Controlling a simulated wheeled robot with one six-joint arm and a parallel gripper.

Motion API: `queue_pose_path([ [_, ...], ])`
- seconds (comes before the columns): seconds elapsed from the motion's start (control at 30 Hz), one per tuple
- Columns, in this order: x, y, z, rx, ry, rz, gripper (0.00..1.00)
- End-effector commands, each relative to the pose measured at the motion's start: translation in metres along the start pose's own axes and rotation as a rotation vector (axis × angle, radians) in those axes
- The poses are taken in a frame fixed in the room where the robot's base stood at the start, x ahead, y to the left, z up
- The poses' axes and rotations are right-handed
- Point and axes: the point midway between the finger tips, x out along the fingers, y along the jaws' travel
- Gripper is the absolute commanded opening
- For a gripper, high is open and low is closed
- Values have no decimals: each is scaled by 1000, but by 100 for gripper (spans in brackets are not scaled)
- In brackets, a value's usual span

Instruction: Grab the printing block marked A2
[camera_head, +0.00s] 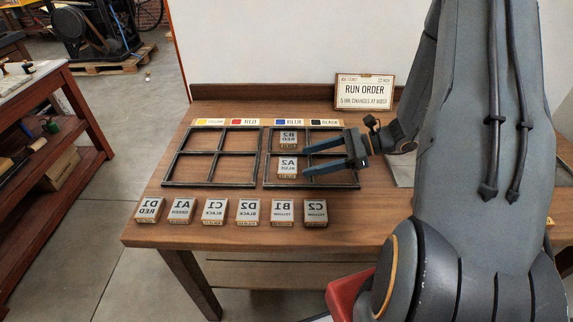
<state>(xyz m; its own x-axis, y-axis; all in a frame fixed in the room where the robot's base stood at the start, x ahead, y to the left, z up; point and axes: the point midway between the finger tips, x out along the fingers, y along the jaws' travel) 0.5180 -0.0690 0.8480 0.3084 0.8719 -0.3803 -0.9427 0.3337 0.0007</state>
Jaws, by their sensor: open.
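The printing block marked A2 (288,166), with mirrored lettering and what looks like BLUE below, lies in the lower left cell of the right black frame (267,157). Block B2 (289,138) lies in the cell behind it. My gripper (304,159) comes in from the right with its two dark fingers apart and nothing between them. Whether the fingers touch the blocks cannot be told.
A row of blocks, D1 (149,210) to C2 (315,213), lies along the front of the wooden table (230,234). The left frame (222,155) is empty. Colour labels (243,122) lie behind the frames. A RUN ORDER sign (364,91) stands at the back. My arm hides the right side.

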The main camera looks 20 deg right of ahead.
Motion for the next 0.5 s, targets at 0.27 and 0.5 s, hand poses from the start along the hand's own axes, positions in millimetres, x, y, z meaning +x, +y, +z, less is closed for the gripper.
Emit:
queue_pose_path([
  [0.27, 32, 1, 2, 1, 1, 5, 64],
  [0.5, 60, 0, 2, -2, 2, 3, 64],
])
